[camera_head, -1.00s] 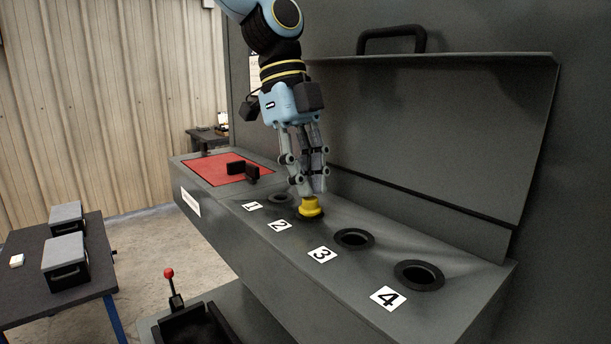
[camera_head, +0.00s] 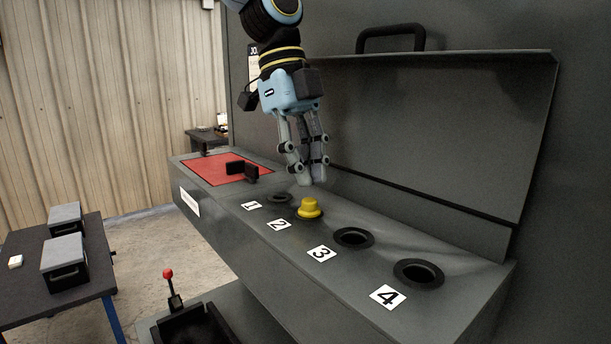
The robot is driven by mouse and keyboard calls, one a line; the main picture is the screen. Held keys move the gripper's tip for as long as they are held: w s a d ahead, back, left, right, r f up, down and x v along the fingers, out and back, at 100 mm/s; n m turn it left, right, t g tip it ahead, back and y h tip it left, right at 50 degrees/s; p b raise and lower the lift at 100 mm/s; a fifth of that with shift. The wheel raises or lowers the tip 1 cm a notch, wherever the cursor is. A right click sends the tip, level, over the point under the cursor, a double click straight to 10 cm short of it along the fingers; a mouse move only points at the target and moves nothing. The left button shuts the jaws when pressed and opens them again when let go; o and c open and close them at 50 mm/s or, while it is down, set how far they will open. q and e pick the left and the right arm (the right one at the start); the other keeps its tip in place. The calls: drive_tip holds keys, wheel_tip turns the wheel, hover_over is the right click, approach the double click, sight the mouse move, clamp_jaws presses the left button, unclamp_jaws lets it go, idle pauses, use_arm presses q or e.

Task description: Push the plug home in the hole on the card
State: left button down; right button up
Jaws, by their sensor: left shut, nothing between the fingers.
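The yellow plug (camera_head: 309,208) stands upright in the hole beside label 2 (camera_head: 279,225) on the grey ledge. A bit of the dark rim shows around its base; I cannot tell how deep it sits. My left gripper (camera_head: 311,181) is shut and empty, fingers pointing down, a little above the plug and apart from it. The card (camera_head: 253,66) on the back wall is mostly hidden behind my left arm, and its writing cannot be read. My right gripper is not in view.
Hole 1 (camera_head: 280,198), hole 3 (camera_head: 353,238) and hole 4 (camera_head: 418,273) are empty. A red mat (camera_head: 212,172) with a black block lies at the ledge's far left end. A raised lid (camera_head: 440,130) stands behind the holes. A red-knobbed lever (camera_head: 170,285) stands below.

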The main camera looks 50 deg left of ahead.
use_arm(q)
drive_tip(key=shift+r, duration=0.6)
drive_tip(key=v, duration=1.1)
drive_tip(key=shift+a+r, duration=0.2)
